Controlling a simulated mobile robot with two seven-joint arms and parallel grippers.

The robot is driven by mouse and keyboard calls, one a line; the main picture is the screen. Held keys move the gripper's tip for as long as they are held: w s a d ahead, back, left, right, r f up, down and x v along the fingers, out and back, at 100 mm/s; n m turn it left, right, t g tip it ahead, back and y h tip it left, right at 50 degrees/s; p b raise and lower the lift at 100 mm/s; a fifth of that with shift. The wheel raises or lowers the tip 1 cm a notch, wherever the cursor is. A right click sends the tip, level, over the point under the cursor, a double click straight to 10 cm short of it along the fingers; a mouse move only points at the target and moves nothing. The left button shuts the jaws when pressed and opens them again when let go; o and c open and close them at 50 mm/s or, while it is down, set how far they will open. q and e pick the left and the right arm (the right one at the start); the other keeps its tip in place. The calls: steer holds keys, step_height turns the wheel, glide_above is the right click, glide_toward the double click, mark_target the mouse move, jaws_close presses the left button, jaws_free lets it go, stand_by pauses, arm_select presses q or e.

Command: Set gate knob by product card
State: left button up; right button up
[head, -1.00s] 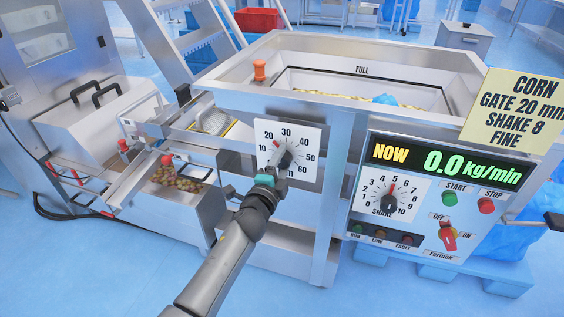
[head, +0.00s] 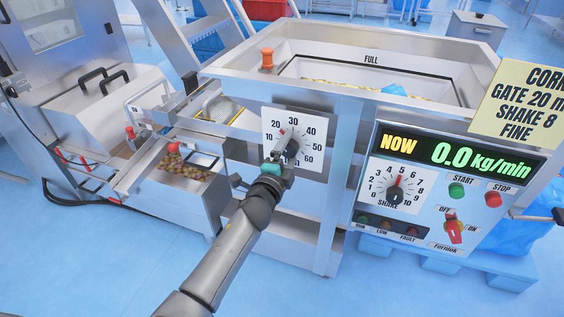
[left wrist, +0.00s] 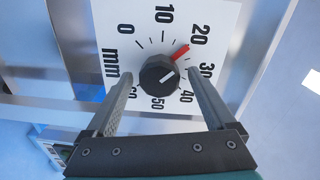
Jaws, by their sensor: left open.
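The gate dial is a white plate (head: 311,133) marked in mm, with a round black knob (left wrist: 158,74) in its middle. In the left wrist view the red pointer (left wrist: 181,52) lies at about the 20 mark. My left gripper (head: 281,151) is open at the dial. Its two fingers stand on either side of the knob with gaps. In the head view the gripper partly covers the knob (head: 292,148). The yellow product card (head: 520,105) at the right reads CORN, GATE 20 mm, SHAKE 8, FINE, cut off at the edge. My right gripper is not in view.
A control panel (head: 480,218) right of the dial shows 0.0 kg/min, a shake knob (head: 397,194) near 5, start and stop buttons and a red switch (head: 454,230). The hopper (head: 330,50) stands above. A tray of product (head: 184,170) is at the left.

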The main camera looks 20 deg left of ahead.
arm_select(q)
steer(key=s+p, duration=0.3)
steer(key=s, duration=1.2)
steer(key=shift+a+r, duration=0.25)
steer(key=shift+r, duration=0.05)
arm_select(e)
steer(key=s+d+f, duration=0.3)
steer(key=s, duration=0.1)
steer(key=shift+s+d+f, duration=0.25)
